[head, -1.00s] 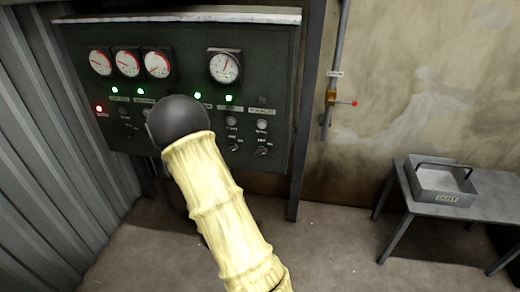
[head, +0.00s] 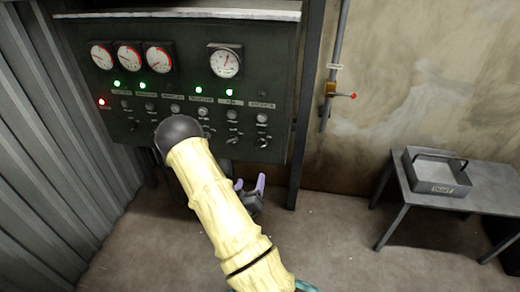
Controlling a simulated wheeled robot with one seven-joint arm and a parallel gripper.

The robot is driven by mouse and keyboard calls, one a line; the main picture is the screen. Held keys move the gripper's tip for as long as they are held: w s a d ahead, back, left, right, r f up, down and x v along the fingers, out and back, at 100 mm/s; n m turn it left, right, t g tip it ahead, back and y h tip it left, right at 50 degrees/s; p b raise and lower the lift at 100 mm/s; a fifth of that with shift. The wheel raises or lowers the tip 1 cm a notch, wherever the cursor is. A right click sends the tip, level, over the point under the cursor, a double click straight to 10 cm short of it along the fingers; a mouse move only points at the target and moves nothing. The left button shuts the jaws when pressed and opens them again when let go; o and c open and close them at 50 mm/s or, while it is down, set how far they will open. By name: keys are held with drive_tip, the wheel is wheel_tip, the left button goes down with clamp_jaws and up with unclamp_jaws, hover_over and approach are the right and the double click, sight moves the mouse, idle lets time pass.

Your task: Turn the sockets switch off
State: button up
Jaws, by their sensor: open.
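A dark control panel (head: 185,75) hangs on the wall at the upper left. It has rows of labels, knobs and rotary switches below its gauges. One switch (head: 233,139) and another at its right (head: 262,143) show at the lower right of the panel. The labels are too small to read, so I cannot tell which switch is for the sockets. My arm covers part of the lower row. My gripper (head: 250,184), with purple fingertips, is open and empty. It shows just below the panel's lower right part, apart from the switches.
Several green lamps (head: 199,90) and a red lamp (head: 101,101) are lit on the panel. A pipe with a red-ended valve (head: 331,90) runs down the wall at the right. A grey table (head: 482,190) bears a metal tray (head: 437,187). The middle floor is clear.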

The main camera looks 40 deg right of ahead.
drive_tip(key=b+x, duration=0.2)
drive_tip(key=b, duration=0.1)
approach(260, 147)
drive_tip(key=x, duration=0.9)
drive_tip(key=shift+w+d, duration=0.1)
drive_tip(key=shift+d, duration=0.05)
drive_tip(key=c, duration=1)
